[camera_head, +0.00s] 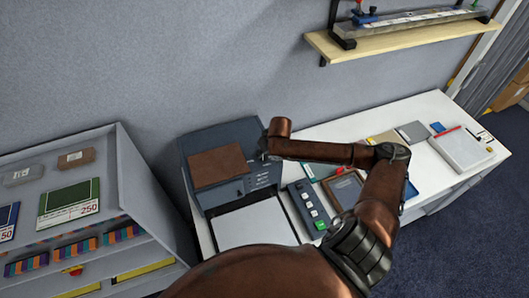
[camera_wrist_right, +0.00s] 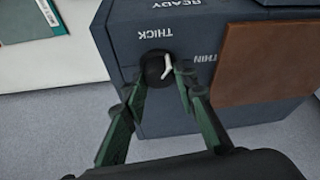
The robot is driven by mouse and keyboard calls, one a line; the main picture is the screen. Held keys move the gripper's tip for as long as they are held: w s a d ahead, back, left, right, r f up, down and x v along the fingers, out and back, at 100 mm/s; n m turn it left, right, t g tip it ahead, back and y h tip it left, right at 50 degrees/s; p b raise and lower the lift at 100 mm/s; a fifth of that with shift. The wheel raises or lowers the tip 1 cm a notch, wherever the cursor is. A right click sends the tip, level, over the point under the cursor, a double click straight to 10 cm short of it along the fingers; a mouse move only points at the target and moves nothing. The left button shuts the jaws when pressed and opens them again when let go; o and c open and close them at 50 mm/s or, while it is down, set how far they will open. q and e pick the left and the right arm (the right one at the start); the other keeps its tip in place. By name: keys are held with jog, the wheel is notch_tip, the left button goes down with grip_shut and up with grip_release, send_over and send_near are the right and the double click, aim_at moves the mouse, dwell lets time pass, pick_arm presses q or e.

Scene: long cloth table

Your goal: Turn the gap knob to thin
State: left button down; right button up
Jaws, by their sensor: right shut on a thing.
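In the head view my right arm reaches over to the machine's right side, and the knob and fingertips are not clear there. My left gripper is not in view.
A brown panel (camera_head: 217,166) lies on the machine's top. A control box with buttons (camera_head: 308,206) stands right of it, and a white sheet (camera_head: 249,229) lies in front. Books and pads (camera_head: 460,149) lie farther right. A shelf unit (camera_head: 117,190) stands at left.

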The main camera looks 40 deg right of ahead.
jog(key=m, duration=0.2)
jog(key=m+h, duration=0.1)
jog(key=m, duration=0.1)
jog(key=m+g+h, duration=0.1)
jog(key=m, duration=0.1)
jog(key=shift+a, duration=0.25)
jog(key=shift+w+m+g+h, duration=0.1)
jog(key=shift+m+g+h, duration=0.25)
jog(key=shift+m, duration=0.9)
jog(key=shift+m+g+h, duration=0.25)
jog(key=shift+m+g, duration=0.2)
jog(key=shift+m, duration=0.8)
jog(key=o, duration=1.1)
jog(key=shift+r, duration=0.2)
jog(key=shift+v, duration=5.8)
